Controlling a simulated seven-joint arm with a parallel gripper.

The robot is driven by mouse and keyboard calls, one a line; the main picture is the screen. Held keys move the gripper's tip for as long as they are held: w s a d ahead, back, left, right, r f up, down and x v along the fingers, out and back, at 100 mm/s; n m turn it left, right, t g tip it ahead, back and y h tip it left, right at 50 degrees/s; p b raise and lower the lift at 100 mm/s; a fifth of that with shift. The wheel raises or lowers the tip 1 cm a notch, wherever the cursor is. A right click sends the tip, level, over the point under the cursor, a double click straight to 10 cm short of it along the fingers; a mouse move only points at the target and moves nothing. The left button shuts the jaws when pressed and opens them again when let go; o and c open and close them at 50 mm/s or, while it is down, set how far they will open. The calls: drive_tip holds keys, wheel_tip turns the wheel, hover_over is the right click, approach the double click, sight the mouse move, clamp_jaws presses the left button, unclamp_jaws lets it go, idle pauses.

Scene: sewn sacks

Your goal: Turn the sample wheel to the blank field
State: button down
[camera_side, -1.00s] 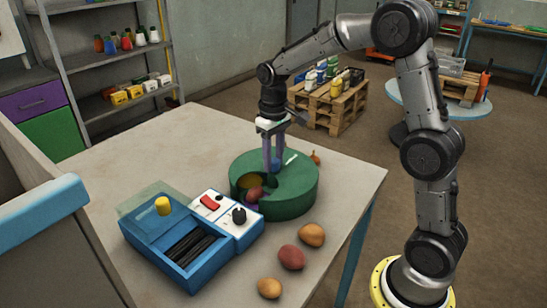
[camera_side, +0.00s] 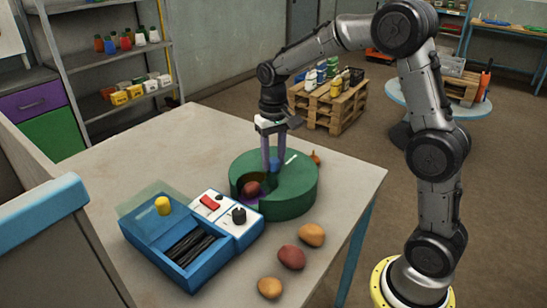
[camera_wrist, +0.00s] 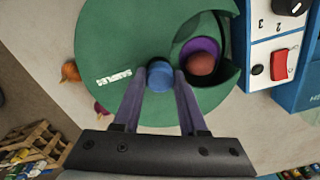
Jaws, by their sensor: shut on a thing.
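The sample wheel (camera_side: 290,195) is a round green drum on the table, its cover cut away at the front left. In this opening, a reddish-brown potato (camera_side: 252,188) lies on a purple field; the wrist view shows the potato (camera_wrist: 201,64) with the purple field (camera_wrist: 197,46) around it. A blue knob (camera_wrist: 158,74) stands up at the middle of the drum. My gripper (camera_side: 273,167) points down from above and is shut on this knob, one finger on each side. The other fields are hidden under the cover.
A blue box (camera_side: 190,268) with a yellow knob (camera_side: 162,205), a red switch (camera_side: 210,202) and a black dial (camera_side: 239,215) stands close left of the drum. Several loose potatoes (camera_side: 291,257) lie in front, and a small onion-like thing (camera_side: 316,157) behind. The table's back left is clear.

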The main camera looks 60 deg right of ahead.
drive_tip(key=shift+r+m, duration=0.15)
drive_tip(key=shift+m, duration=5.35)
drive_tip(key=shift+w, duration=0.1)
drive_tip(key=shift+c, duration=2.2)
unclamp_jaws()
wheel_tip(320, 180, up, 14)
